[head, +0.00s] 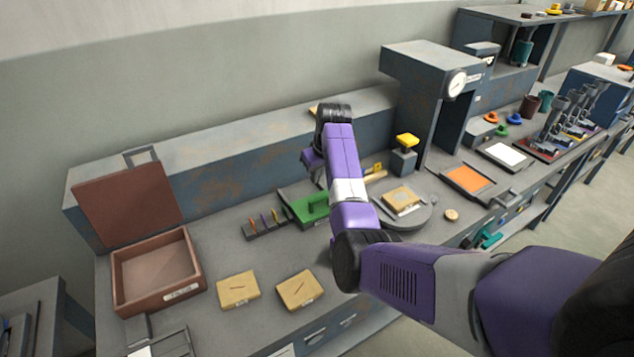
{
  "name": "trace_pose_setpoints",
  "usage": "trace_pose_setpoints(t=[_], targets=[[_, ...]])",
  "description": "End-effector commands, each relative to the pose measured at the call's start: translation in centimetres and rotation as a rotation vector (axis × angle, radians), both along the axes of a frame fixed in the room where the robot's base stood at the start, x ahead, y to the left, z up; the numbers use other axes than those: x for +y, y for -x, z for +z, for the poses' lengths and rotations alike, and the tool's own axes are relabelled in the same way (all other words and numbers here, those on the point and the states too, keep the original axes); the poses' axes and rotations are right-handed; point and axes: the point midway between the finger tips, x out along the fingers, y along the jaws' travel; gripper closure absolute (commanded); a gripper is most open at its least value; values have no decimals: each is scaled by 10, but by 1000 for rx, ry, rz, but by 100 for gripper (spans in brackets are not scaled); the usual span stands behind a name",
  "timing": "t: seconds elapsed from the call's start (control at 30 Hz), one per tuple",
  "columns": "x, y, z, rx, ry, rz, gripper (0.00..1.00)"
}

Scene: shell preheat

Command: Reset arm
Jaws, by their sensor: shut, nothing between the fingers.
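My purple arm reaches in from the lower right, bends at a black elbow joint and rises over the bench. Its far end folds down at a black wrist joint. My gripper (317,178) hangs below that wrist, partly hidden behind my forearm. It is shut and empty, above the back of the bench near a green tool (312,208). Its fingertips are small and hard to make out.
A reddish-brown open box (197,264) with its lid raised stands at left. Two tan blocks (238,290) (299,289) lie at the front. A round plate (412,220) bears another tan block (401,199). A tall gauge press (425,65) stands behind at right.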

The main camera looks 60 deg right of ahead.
Motion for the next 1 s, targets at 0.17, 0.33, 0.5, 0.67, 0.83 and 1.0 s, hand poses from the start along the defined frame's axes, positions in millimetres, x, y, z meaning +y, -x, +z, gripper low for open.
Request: trace_pose_setpoints(t=[0.17, 0.33, 0.5, 0.67, 0.83, 1.0], targets=[[4, 8, 30, -4, 3, -1, 100], [9, 15, 52, -3, 3, 0, 100], [11, 18, 62, -2, 2, 0, 100], [11, 18, 63, -2, 1, 0, 100], [6, 15, 65, -19, 16, -16, 100], [-25, -6, 92, -148, 144, -78, 100]])
